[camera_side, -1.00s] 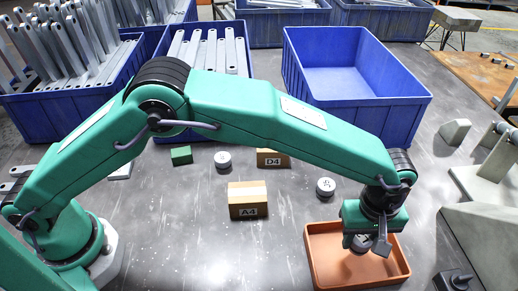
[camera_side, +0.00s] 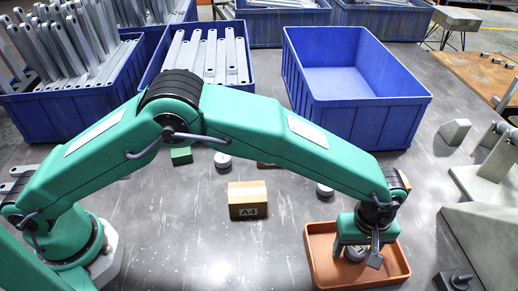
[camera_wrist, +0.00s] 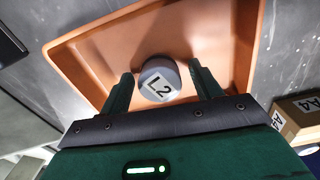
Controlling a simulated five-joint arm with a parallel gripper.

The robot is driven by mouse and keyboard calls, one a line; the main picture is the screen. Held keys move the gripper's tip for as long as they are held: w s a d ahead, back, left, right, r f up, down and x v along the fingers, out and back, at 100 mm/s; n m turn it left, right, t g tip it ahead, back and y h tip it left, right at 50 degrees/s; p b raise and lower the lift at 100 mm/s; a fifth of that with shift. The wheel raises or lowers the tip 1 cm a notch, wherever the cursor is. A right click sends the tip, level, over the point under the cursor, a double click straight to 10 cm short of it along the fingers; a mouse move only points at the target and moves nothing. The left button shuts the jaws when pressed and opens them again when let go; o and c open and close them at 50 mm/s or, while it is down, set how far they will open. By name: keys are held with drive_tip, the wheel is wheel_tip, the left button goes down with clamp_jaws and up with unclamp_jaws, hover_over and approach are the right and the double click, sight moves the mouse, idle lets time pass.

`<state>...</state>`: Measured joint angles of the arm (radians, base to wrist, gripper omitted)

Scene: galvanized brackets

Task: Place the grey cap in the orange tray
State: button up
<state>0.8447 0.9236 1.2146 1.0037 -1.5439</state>
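The grey cap (camera_wrist: 160,80), with a white L2 label on top, is in the orange tray (camera_wrist: 88,53). It also shows in the side view (camera_side: 354,253), partly behind a finger, inside the same tray (camera_side: 322,278). My gripper (camera_side: 356,262) is over the tray with its fingers pointing down on either side of the cap. In the wrist view my gripper (camera_wrist: 164,85) is open, with a gap between each finger and the cap. The cap sits upright, label up.
A cardboard box marked A4 (camera_side: 248,204) stands left of the tray. Two more round caps, one behind the tray (camera_side: 325,190) and one farther left (camera_side: 222,161), and a green block (camera_side: 181,156) lie beyond. An empty blue bin (camera_side: 360,118) stands behind.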

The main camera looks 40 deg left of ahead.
drive_tip(key=shift+r, duration=0.1)
wheel_tip(320, 180, up, 12)
idle(1.0)
idle(0.4)
drive_tip(key=a+r+m+t, duration=0.1)
drive_tip(key=a+r, duration=0.4)
drive_tip(key=a, duration=0.3)
drive_tip(key=a+r+m+t+h, duration=0.1)
drive_tip(key=a+r, duration=0.3)
drive_tip(key=a, duration=0.5)
drive_tip(key=a+r+m, duration=0.2)
drive_tip(key=a+r, duration=0.3)
drive_tip(key=a, duration=0.3)
drive_tip(key=s+a+f+m+t, duration=0.1)
drive_tip(key=s+a+m, duration=0.1)
drive_tip(key=s+a, duration=0.6)
drive_tip(key=s+a+f+m+t+y, duration=0.1)
drive_tip(key=s+a+m+t, duration=0.1)
drive_tip(key=s+a, duration=0.6)
drive_tip(key=a, duration=0.3)
drive_tip(key=shift+s+f+t, duration=0.3)
drive_tip(key=shift+s, duration=0.1)
